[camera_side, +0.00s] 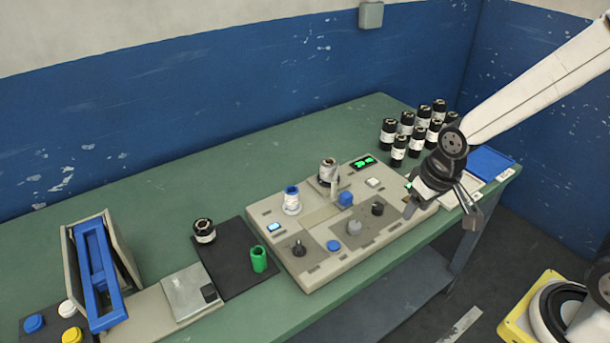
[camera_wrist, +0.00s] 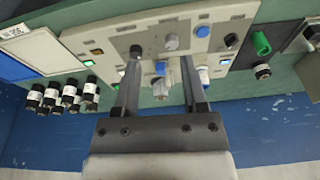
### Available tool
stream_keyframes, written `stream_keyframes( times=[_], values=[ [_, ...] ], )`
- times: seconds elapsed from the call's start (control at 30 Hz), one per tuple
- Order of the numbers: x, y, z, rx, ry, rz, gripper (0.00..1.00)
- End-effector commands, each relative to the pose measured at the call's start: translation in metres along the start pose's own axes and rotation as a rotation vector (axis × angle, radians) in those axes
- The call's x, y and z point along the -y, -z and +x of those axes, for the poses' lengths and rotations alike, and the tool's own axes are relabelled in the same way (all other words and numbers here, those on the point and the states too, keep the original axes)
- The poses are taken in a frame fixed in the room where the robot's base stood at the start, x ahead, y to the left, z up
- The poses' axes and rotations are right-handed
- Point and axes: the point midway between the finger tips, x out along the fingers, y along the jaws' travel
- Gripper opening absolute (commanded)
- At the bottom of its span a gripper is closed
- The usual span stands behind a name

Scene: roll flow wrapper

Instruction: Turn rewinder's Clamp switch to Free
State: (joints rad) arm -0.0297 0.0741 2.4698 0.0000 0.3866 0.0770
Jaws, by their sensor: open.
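The rewinder's beige panel (camera_side: 318,277) lies on the green bench. It carries two black knobs, a left one (camera_side: 299,249) and a right one (camera_side: 378,208), with a grey knob (camera_side: 354,228) between them. A blue knob (camera_side: 346,198) stands behind. The labels are too small to read, so I cannot tell which is the Clamp switch. My gripper (camera_side: 440,208) is open and empty, above the panel's right end. In the wrist view, my gripper (camera_wrist: 160,76) frames the blue knob (camera_wrist: 160,68); the right black knob (camera_wrist: 136,51) and grey knob (camera_wrist: 171,41) show beyond it.
A black mat (camera_side: 235,262) holds a black roll (camera_side: 204,231) and a green cylinder (camera_side: 258,259).

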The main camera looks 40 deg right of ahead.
Motion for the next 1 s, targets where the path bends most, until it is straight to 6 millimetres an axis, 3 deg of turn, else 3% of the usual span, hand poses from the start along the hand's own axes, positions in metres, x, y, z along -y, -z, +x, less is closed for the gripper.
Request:
stream_keyframes(
  times=[0.5, 0.8, 1.0],
  values=[
    [0.073, 0.097, 0.051, 0.111, -0.006, 0.235, 0.54],
    [0.129, 0.132, 0.093, 0.171, -0.037, 0.379, 0.54],
    [0.155, 0.143, 0.115, 0.196, -0.058, 0.448, 0.54]
  ],
)
